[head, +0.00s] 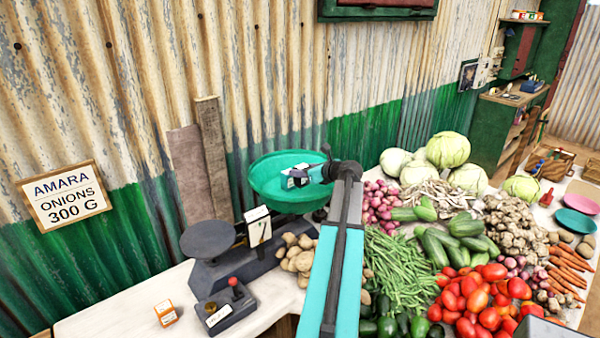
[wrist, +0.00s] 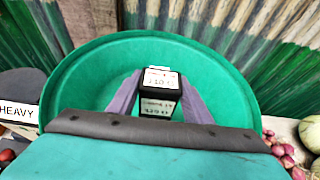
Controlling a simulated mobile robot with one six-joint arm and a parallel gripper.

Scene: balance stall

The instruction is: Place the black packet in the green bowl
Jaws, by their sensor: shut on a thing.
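The green bowl (head: 268,200) is the right-hand pan of a dark balance scale, and it fills much of the wrist view (wrist: 80,95). My gripper (head: 297,178) is over the bowl's inside. In the wrist view my gripper's two grey fingers (wrist: 158,100) are shut on the black packet (wrist: 160,85), which has white printed labels. The packet also shows small in the head view (head: 291,182), inside the bowl's outline. I cannot tell whether its underside touches the bowl floor, as the packet and fingers hide that spot.
The scale's dark flat pan (head: 207,239) is at left. A dark box with a red knob (head: 228,304) and a small orange-and-white box (head: 166,313) stand on the counter. Potatoes (head: 297,254) lie beside the scale, with onions (head: 380,203) and beans to the right. Corrugated wall behind.

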